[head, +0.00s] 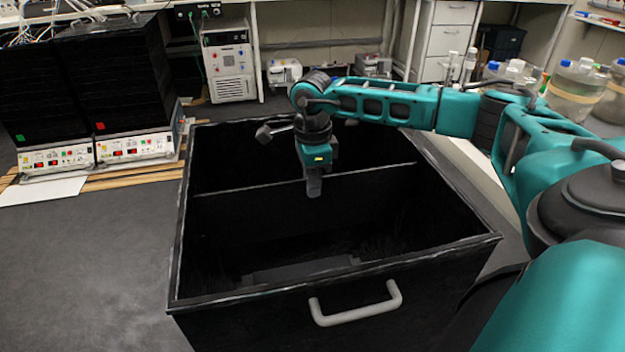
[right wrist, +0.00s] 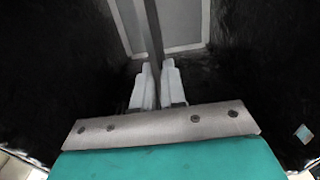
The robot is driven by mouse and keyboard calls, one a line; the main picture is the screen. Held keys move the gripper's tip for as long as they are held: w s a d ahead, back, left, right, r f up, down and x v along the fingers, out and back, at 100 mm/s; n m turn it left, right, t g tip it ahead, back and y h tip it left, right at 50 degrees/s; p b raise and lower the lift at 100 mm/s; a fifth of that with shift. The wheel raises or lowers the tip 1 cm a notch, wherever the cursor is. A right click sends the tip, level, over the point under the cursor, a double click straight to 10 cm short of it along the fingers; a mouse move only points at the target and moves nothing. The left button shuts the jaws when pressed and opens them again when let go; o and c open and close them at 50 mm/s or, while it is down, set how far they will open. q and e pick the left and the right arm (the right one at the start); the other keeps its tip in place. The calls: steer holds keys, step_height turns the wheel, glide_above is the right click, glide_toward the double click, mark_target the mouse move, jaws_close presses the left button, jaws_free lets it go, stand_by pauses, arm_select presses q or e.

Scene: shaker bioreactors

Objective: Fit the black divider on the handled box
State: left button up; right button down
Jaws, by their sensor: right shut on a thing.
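The handled box (head: 250,323) is a large black open-topped box with a pale bar handle (head: 356,304) on its near side. The black divider (head: 370,180) is a thin upright panel inside it, running from the left wall towards the right wall. My right gripper (head: 314,188) is shut on the middle of its top edge. In the right wrist view the divider (right wrist: 153,32) shows edge-on between the gripper's fingers (right wrist: 157,88). I cannot tell whether its bottom edge touches the box floor. My left gripper is not in view.
Two black cabinets (head: 120,70) on white control units (head: 133,146) stand at the left. A white machine (head: 229,65) stands behind the box. Clear jars (head: 577,88) stand at the right. The dark surface left of the box is mostly clear.

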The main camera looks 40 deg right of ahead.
mark_target(313, 204)
steer(key=shift+f, duration=0.3)
steer(key=shift+f+b, duration=0.45)
steer(key=shift+f, duration=0.15)
stand_by(0.5)
steer(key=shift+f+b, duration=0.45)
steer(key=shift+f, duration=0.15)
steer(key=shift+f, duration=0.2)
steer(key=shift+f+b, duration=0.35)
steer(key=shift+f, duration=0.05)
steer(key=shift+f, duration=0.35)
stand_by(0.4)
steer(key=shift+f+b, duration=0.45)
steer(key=shift+f, duration=0.25)
